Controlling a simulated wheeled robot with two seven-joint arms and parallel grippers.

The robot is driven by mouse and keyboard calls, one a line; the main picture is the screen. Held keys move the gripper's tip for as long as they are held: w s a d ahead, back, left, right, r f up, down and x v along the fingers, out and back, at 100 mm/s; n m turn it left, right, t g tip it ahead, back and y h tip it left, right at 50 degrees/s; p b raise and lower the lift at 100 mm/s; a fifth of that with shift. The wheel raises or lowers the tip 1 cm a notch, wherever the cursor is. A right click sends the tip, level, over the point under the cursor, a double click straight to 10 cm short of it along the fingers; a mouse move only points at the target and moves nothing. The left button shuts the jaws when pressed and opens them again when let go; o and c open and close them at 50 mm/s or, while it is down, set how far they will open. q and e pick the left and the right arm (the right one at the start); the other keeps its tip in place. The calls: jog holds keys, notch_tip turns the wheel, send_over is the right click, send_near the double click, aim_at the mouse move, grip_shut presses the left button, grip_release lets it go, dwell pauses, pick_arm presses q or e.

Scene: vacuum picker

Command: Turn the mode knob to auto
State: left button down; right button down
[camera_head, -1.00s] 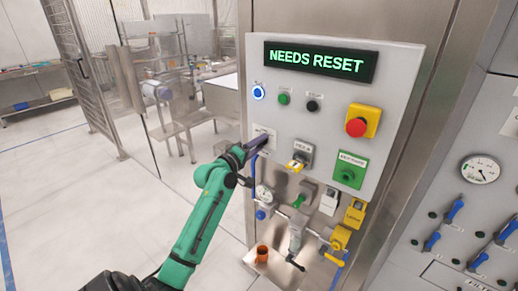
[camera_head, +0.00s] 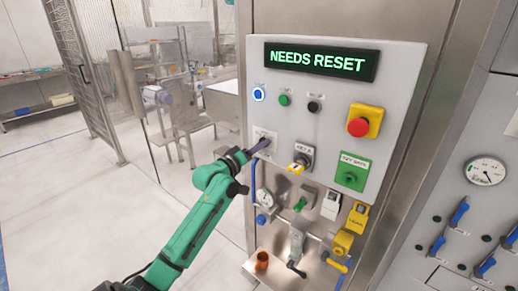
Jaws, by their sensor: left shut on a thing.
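The grey control panel (camera_head: 385,75) carries a selector position with a white label plate (camera_head: 264,134) at its left side. My left gripper (camera_head: 264,145) is at this plate, shut on a small dark knob that its fingers mostly hide. I take this to be the mode knob; its pointer direction and the label's words are too small to read. My right gripper is not in view.
A display (camera_head: 319,61) reads NEEDS RESET. A lit blue button (camera_head: 259,94), a red emergency button (camera_head: 358,127), a yellow-tagged switch (camera_head: 300,160) and a green box (camera_head: 351,172) surround the spot. Valves and pipes (camera_head: 297,240) stick out below.

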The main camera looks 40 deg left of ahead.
pick_arm(q)
jog(key=shift+c, duration=1.6)
grip_release()
jog(key=shift+s, duration=0.1)
jog(key=s+b, duration=0.4)
jog(key=s, duration=1)
jog(key=shift+s+d, duration=0.15)
jog(key=shift+s, duration=0.05)
